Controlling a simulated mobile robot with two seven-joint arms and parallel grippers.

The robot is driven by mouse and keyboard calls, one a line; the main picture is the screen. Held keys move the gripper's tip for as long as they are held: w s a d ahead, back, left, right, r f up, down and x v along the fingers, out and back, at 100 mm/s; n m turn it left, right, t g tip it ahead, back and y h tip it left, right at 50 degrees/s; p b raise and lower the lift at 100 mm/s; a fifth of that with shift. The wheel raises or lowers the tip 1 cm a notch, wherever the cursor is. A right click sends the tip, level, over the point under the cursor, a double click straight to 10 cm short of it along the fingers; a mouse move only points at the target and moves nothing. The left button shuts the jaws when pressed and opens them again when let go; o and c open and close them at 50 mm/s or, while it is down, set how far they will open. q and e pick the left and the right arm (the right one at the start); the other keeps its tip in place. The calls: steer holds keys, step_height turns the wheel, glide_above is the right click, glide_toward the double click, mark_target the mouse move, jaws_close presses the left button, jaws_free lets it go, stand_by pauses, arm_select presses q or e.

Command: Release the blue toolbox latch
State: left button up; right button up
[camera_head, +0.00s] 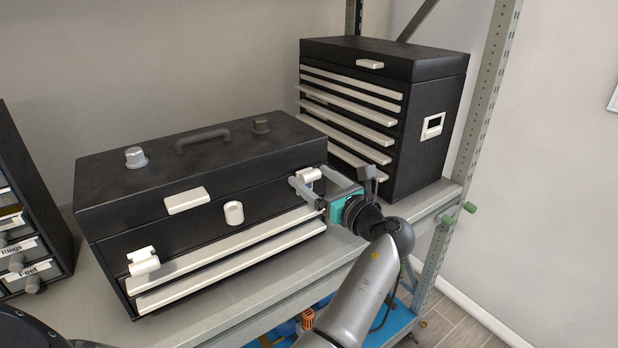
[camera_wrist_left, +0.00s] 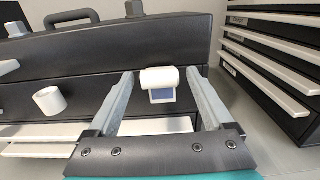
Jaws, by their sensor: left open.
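The toolbox (camera_head: 200,185) is black, not blue, and stands closed on the shelf. It has a white latch at each end of its front and a white knob (camera_head: 234,213) between. My left gripper (camera_head: 311,180) is open at the right latch (camera_head: 308,174). In the left wrist view the white latch (camera_wrist_left: 160,76) sits between the spread fingers (camera_wrist_left: 160,84), with gaps on both sides. The left latch (camera_head: 143,262) is clear of the gripper. My right gripper is not in view.
A second black toolbox (camera_head: 385,100) with pale drawer fronts stands right behind my left gripper. A black drawer unit (camera_head: 25,200) is at the far left. A grey rack post (camera_head: 485,110) and the shelf's front edge (camera_head: 260,308) bound the space. Bare shelf lies before the toolbox.

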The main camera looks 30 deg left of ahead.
arm_select(q)
steer(key=shift+d, duration=0.1)
steer(key=shift+c, duration=0.3)
jaws_close()
stand_by(0.4)
